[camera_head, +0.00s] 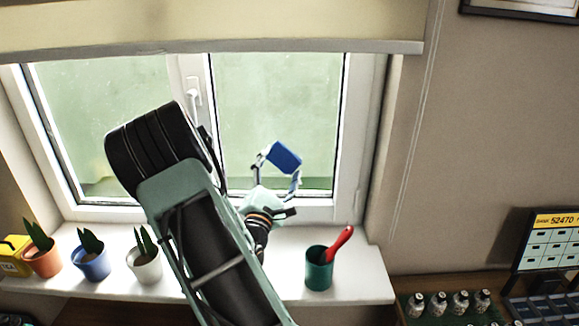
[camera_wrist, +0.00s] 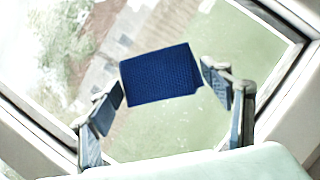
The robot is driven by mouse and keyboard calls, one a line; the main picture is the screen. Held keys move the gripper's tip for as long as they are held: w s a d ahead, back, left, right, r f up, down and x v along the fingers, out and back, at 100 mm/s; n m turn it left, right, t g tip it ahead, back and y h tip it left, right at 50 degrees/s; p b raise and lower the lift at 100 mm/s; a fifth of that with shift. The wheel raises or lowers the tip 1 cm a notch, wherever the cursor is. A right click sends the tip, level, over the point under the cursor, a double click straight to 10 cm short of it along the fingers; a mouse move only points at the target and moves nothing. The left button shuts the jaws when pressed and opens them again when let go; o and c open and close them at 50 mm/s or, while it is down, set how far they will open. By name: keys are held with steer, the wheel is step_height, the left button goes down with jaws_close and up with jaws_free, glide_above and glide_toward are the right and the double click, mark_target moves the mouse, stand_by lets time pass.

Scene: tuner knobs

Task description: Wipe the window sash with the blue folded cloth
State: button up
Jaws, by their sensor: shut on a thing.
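The blue folded cloth (camera_head: 285,157) is held between the two fingers of my gripper (camera_head: 278,168), in front of the lower part of the right window pane. In the wrist view the cloth (camera_wrist: 160,75) spans the space between the fingers of my gripper (camera_wrist: 164,90), with the glass behind it. The window sash (camera_head: 353,135) is white and frames the right pane; its corner shows in the wrist view (camera_wrist: 298,28). I cannot tell whether the cloth touches the glass or the sash. My arm covers part of the window's middle and lower frame.
On the white sill (camera_head: 350,285) stand a green cup (camera_head: 318,275) with a red-handled tool and several potted plants (camera_head: 145,265). A yellow box (camera_head: 12,262) is at far left. A roller blind (camera_head: 210,25) hangs above. Small bottles (camera_head: 460,302) stand at lower right.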

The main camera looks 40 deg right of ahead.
mark_target(313, 148)
steer(key=shift+w+a+r, duration=0.1)
steer(key=shift+w+a, duration=0.55)
steer(key=shift+a, duration=0.2)
steer(key=shift+w+a, duration=0.65)
steer(key=shift+a, duration=0.15)
steer(key=shift+s+d+r+p, duration=0.25)
steer(key=shift+s+d+r, duration=0.35)
steer(key=shift+d, duration=0.2)
steer(key=shift+s+d+r+p, duration=0.25)
steer(key=shift+s+d+r, duration=0.2)
steer(key=shift+s+d, duration=0.3)
steer(key=shift+s+d+b, duration=0.15)
steer(key=shift+s+d, duration=0.65)
steer(key=shift+d, duration=0.3)
steer(key=shift+s+d+b, duration=0.15)
steer(key=shift+s+d, duration=0.6)
steer(key=shift+d, duration=0.35)
steer(key=shift+s+d+b, duration=0.15)
steer(key=shift+s+d, duration=0.65)
steer(key=shift+d, duration=0.3)
steer(key=shift+w+r, duration=0.1)
